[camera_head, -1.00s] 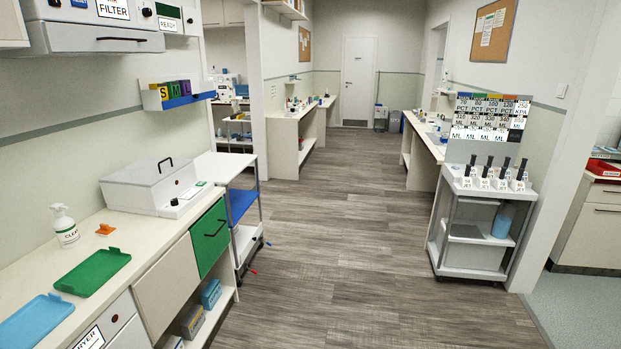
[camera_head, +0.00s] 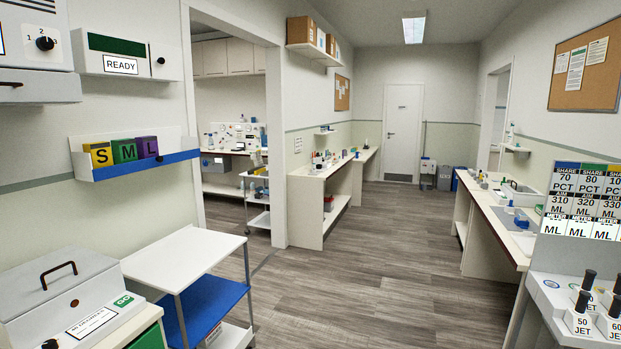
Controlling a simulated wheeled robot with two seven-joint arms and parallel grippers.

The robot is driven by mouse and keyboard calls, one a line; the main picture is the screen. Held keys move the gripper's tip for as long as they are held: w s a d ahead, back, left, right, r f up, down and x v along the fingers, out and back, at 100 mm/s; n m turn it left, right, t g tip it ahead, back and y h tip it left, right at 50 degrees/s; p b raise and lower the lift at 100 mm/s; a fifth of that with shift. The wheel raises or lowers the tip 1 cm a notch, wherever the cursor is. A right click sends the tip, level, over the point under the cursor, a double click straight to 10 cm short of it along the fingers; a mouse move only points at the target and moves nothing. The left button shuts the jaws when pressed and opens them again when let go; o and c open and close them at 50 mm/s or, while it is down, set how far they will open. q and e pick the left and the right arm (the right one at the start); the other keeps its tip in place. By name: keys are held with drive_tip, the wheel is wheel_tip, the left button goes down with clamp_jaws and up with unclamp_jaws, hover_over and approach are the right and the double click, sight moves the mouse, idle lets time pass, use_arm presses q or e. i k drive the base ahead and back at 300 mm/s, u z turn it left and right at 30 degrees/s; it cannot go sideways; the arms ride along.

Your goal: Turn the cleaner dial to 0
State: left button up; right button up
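A grey box with a lid and a black handle (camera_head: 55,290) stands on the counter at the lower left. It may be the cleaner, but its label (camera_head: 92,322) is too small to read. A dark knob (camera_head: 50,344) shows on its front at the bottom edge of the picture, partly cut off; its setting cannot be read. A green button plate (camera_head: 123,300) is at the box's right end. Another black dial (camera_head: 44,43), marked 1, 2 and 3, is on the wall unit at the upper left. Neither gripper is in view.
A white-topped cart (camera_head: 180,262) with a blue shelf stands beside the counter. A wall shelf (camera_head: 140,165) holds S, M and L boxes. A cart with dark-handled jets (camera_head: 578,320) is at the lower right. The floor (camera_head: 370,240) between is clear.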

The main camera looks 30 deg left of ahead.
sight(45, 44)
drive_tip(key=u, duration=0.3)
drive_tip(key=i, duration=1.85)
drive_tip(key=u, duration=1.65)
drive_tip(key=i, duration=1.25)
drive_tip(key=u, duration=0.75)
